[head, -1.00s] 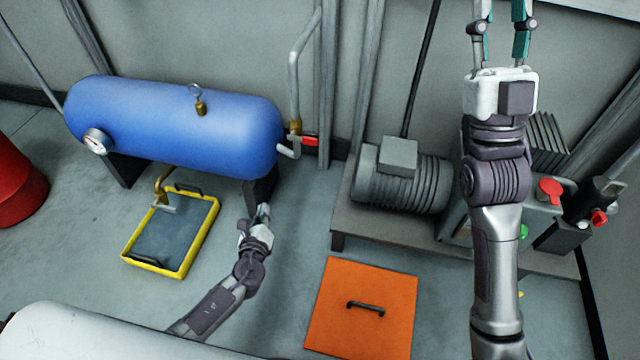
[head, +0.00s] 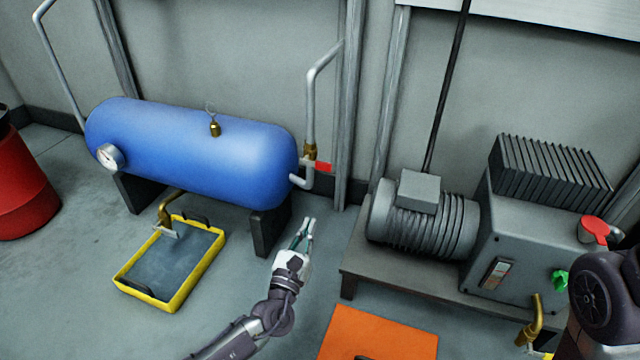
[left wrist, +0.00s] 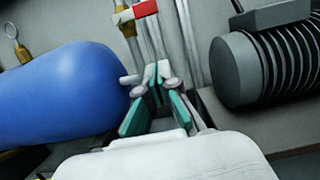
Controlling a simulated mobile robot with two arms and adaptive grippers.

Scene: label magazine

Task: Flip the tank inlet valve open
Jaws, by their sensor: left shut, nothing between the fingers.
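The tank inlet valve has a brass body (head: 309,164) and a red handle (head: 322,167). It sits on the grey pipe at the right end of the blue tank (head: 200,150). The handle sticks out to the right, across the upright pipe. In the left wrist view the red handle (left wrist: 134,12) shows at the top, beyond the fingertips. My left gripper (head: 309,221) is below the valve in the head view, apart from it, pointing up toward it. Its fingers are shut and empty. My right gripper is out of view; only part of that arm shows at the right edge.
A motor (head: 425,220) and a grey control box (head: 525,240) stand on a bench to the right. A yellow-rimmed tray (head: 151,296) lies below the tank. An orange floor plate (head: 385,335) is at the bottom. A wall post (head: 351,110) stands right of the valve.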

